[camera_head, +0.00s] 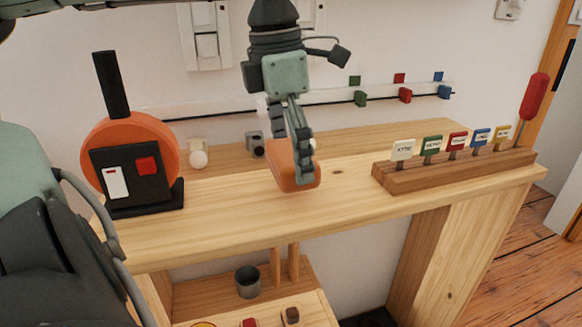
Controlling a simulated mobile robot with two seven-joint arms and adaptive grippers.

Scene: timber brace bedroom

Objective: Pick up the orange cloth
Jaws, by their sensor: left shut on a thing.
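The orange cloth (282,168) shows as a small, soft-edged orange block at the middle of the wooden bench top. My left gripper (303,165) points down from above and is shut on the orange cloth. The fingers cover part of its right side. I cannot tell whether the cloth touches the wood or is slightly above it. My right gripper is not in view.
An orange round device (130,140) with a black handle stands at left. A white round item (198,156) and a grey block (255,144) sit behind the cloth. A wooden rack (455,165) with several labelled tags and a red-handled tool (534,97) stands at right. Bare wood lies between.

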